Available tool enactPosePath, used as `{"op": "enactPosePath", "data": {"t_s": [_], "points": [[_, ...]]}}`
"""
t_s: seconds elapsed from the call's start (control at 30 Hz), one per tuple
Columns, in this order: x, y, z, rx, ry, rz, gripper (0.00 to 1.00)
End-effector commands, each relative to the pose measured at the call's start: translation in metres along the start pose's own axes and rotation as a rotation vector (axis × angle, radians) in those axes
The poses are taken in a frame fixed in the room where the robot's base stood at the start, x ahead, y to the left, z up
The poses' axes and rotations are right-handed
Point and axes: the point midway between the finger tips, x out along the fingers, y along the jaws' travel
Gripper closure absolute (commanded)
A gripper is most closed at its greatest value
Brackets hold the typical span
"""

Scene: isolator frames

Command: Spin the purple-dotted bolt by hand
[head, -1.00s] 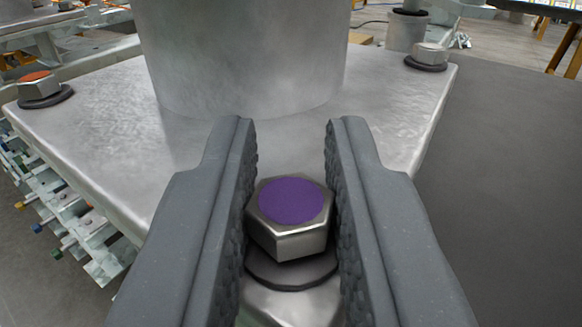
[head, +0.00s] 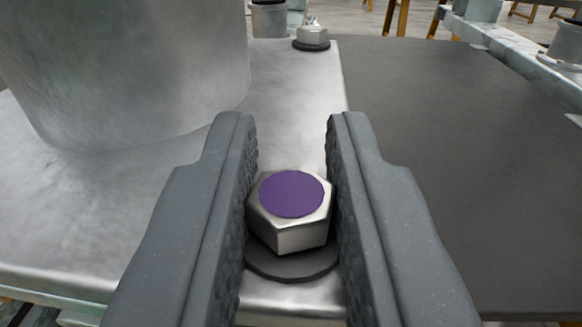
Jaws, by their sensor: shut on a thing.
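The purple-dotted bolt (head: 290,236) is a silver hex head with a round purple dot on top. It sits over a dark washer (head: 292,264) near the edge of a metal base plate (head: 290,90). My gripper (head: 290,190) has one dark grey, rough-faced finger on each side of the bolt head. The fingers are shut on the head, with the left and right sides of the bolt against their inner faces. The shank below the washer is hidden.
A thick metal column (head: 130,70) rises from the plate at the upper left. Another bolt (head: 311,36) on a dark washer stands at the plate's far corner. A flat dark grey surface (head: 430,150) lies to the right. Metal frames stand at the upper right.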

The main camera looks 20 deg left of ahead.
Motion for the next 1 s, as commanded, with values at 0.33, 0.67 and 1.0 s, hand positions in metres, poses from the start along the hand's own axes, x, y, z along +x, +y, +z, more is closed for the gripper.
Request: {"op": "enactPosePath", "data": {"t_s": [0.33, 0.67, 1.0], "points": [[0.0004, -0.0016, 0.0024, 0.001, 0.006, 0.247, 1.00], [0.0010, -0.0012, 0.0016, 0.001, 0.005, 0.399, 1.00], [0.0009, -0.0011, -0.0008, 0.000, 0.005, 0.474, 1.00]]}}
